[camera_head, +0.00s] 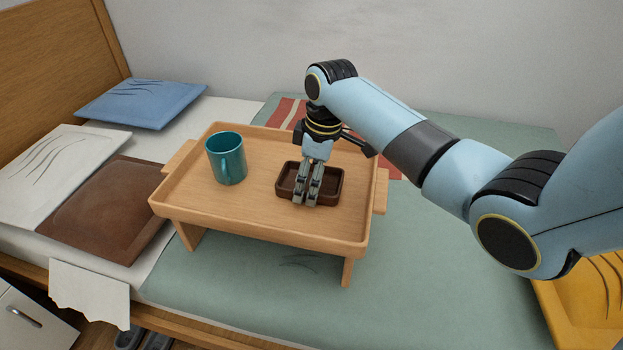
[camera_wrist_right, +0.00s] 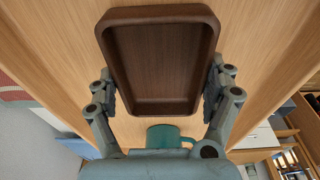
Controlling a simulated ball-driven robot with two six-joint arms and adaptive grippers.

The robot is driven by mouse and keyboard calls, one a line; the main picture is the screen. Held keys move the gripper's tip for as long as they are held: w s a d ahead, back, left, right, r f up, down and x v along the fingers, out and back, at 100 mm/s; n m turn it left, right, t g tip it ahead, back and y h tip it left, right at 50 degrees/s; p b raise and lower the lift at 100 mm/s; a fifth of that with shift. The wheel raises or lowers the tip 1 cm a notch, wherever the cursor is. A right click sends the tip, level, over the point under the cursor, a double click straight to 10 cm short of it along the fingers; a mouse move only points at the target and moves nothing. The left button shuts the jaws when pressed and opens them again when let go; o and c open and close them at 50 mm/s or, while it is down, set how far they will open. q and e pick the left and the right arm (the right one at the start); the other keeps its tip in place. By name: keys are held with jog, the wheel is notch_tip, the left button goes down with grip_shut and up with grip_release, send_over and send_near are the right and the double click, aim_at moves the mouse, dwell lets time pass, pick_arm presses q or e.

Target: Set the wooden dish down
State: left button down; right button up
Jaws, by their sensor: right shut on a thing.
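The wooden dish (camera_head: 336,184) is a dark brown rectangular tray-like dish with a raised rim. It is level over the right half of the light wooden bed tray (camera_head: 250,225); I cannot tell whether its base touches the surface. My right gripper (camera_head: 307,201) points down at it and is shut on it. In the right wrist view the dish (camera_wrist_right: 160,60) sits between the two fingers of the gripper (camera_wrist_right: 162,85), one on each side. The gripper covers part of the dish in the head view. My left gripper is not in view.
A teal mug (camera_head: 228,160) stands on the tray left of the dish, with bare wood between them. The tray has a raised rim and stands on a bed. Blue (camera_head: 141,103), brown (camera_head: 107,208) and yellow (camera_head: 590,305) pillows lie around it.

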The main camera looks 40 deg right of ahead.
jog(key=o, duration=1)
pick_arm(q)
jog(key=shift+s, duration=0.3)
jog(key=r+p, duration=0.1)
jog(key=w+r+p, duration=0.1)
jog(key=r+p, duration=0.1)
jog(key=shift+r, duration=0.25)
pick_arm(e)
jog(key=r, duration=0.4)
jog(key=s+r, duration=0.1)
jog(key=r, duration=0.3)
jog(key=d+r, duration=0.1)
jog(key=r, duration=0.3)
jog(key=shift+s, duration=0.25)
